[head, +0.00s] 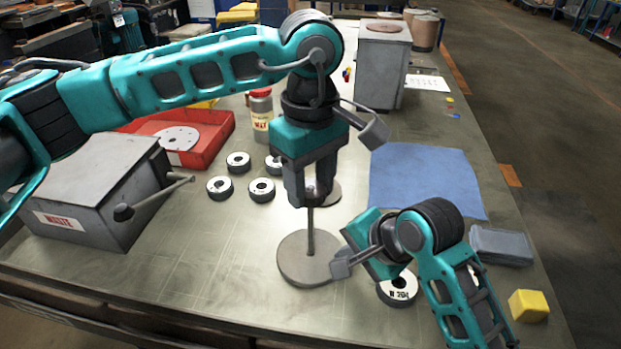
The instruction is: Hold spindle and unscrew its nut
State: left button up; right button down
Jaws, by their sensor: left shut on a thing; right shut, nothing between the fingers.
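The spindle (311,240) is a thin upright rod on a round grey base (302,268) in the middle of the bench. My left gripper (310,197) points down from above and is shut on the spindle's upper end. The nut cannot be made out; the fingers cover the rod's top. My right gripper (341,266) is shut and empty, just right of the rod and over or beside the base's right edge. A flap disc (398,291) with a printed label lies under my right wrist, partly hidden.
Several small discs (261,190) lie left of the spindle. A waste box (90,195) with a lever stands at left, behind it a red tray (213,140) and a bottle (261,115). A blue cloth (425,180), a grey block (501,246) and a yellow block (528,306) lie at right.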

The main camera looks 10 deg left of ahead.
pick_arm(q)
jog(key=n, duration=2.6)
jog(key=shift+n, duration=0.4)
jog(key=o, duration=0.8)
jog(key=shift+c, duration=0.2)
